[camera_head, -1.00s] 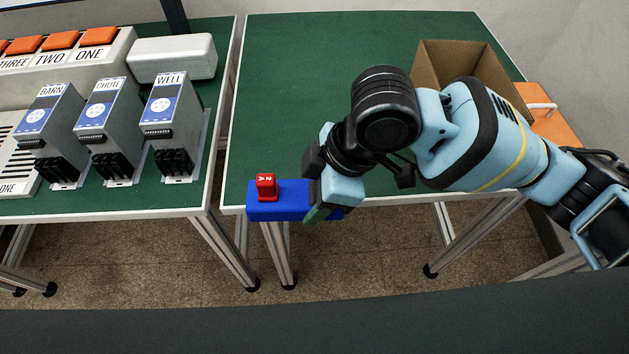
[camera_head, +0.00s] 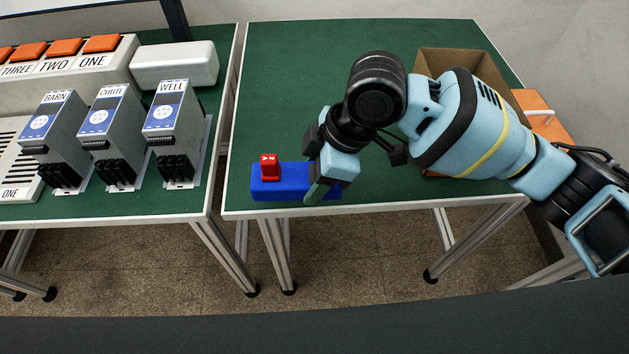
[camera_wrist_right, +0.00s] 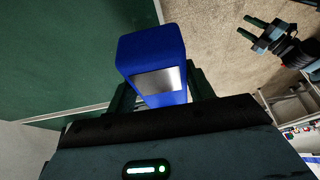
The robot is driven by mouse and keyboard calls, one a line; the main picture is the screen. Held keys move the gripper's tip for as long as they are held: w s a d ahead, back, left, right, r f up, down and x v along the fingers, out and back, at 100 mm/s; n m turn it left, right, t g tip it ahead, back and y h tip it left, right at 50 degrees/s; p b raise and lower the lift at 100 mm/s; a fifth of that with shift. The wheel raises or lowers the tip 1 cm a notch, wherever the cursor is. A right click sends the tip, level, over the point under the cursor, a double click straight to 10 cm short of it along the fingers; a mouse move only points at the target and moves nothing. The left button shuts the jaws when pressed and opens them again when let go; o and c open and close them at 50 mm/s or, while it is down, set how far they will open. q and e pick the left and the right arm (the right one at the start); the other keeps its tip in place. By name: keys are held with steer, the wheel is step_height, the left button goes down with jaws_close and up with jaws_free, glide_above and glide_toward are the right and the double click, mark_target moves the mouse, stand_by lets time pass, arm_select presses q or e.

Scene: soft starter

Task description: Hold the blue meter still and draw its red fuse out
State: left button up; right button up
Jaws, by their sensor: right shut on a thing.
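The blue meter (camera_head: 262,190) is a blue block over the front left part of the right-hand green table in the head view. The red fuse (camera_head: 270,168) stands in its top near the left end, with white marking on it. My right gripper (camera_head: 318,178) is shut on the right part of the meter. In the right wrist view the meter (camera_wrist_right: 152,45) lies between the fingers and shows a grey screen. I cannot tell whether it touches the table. My left gripper (camera_wrist_right: 256,29) shows only in the right wrist view, open and empty, apart from the meter.
An open cardboard box (camera_head: 455,62) stands at the back right of the green table (camera_head: 290,80). A gap separates it from the left table, which bears grey units labelled BARN, CHUTE and WELL (camera_head: 173,120) and orange buttons (camera_head: 65,46). The table's middle is clear.

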steer(key=shift+w, duration=1.45)
steer(key=shift+w+d, duration=0.15)
steer(key=shift+w, duration=1.3)
arm_select(q)
steer(key=shift+s+f+b, duration=0.35)
steer(key=shift+f+b, duration=0.05)
steer(key=shift+f, duration=0.15)
arm_select(e)
steer(key=shift+w+d, duration=0.1)
steer(key=shift+w, duration=2.65)
steer(key=shift+f+b, duration=0.3)
steer(key=shift+f, duration=2.2)
arm_select(q)
steer(key=shift+s+f, duration=0.15)
steer(key=shift+f, duration=0.2)
steer(key=shift+s, duration=0.1)
